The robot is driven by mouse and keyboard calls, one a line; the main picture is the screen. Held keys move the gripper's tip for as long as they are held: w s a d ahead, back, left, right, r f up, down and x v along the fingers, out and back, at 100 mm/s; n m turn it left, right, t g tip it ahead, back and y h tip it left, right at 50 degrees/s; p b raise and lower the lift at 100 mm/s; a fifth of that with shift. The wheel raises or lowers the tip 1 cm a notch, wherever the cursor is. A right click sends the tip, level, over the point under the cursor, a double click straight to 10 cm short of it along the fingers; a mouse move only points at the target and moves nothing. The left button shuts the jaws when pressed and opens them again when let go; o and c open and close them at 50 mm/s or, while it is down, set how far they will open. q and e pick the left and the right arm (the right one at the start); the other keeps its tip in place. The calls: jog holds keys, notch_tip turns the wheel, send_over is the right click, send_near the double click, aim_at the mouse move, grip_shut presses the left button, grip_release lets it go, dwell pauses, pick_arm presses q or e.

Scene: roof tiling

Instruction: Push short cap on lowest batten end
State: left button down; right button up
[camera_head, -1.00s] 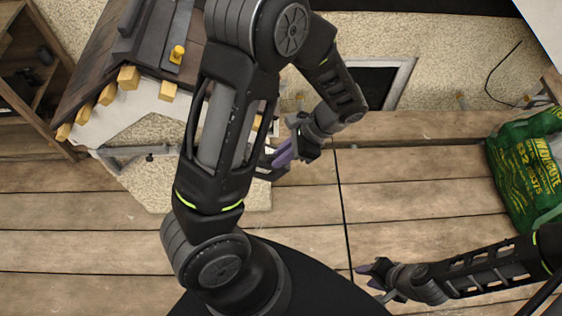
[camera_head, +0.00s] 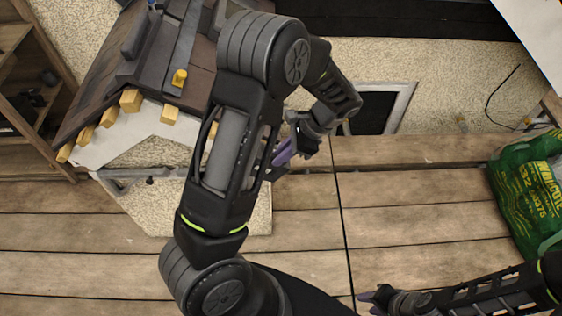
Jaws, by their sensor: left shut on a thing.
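The small roof model (camera_head: 205,82) stands at the upper left, with dark tiles and several pale yellow batten ends (camera_head: 130,100) along its pale edge. One batten end (camera_head: 169,114) sits lower on the near side, left of my left arm. My right gripper (camera_head: 368,303) is open and apparently empty at the bottom edge, partly cut off.
A yellow piece (camera_head: 179,77) sits on the dark tiles. A shelf (camera_head: 30,150) stands at the far left. A green bag (camera_head: 530,190) lies on the right. The plank deck (camera_head: 430,200) between is clear. My left arm hides part of the roof's right side.

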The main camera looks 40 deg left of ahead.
aim_at(273, 151)
pick_arm(q)
jog(key=shift+w+a+r, duration=0.1)
jog(key=shift+w+a, duration=0.3)
dwell(0.7)
jog(key=shift+w+a, duration=0.5)
jog(key=shift+w, duration=0.2)
dwell(0.9)
jog(key=shift+w+a, duration=0.2)
jog(key=shift+w, duration=0.05)
jog(key=shift+w+a, duration=0.35)
jog(key=shift+w, duration=0.1)
dwell(1.2)
jog(key=c, duration=1.4)
grip_release()
jog(key=shift+o, duration=0.2)
jog(key=p+v, duration=0.3)
jog(key=v, duration=0.3)
jog(key=shift+p, duration=0.3)
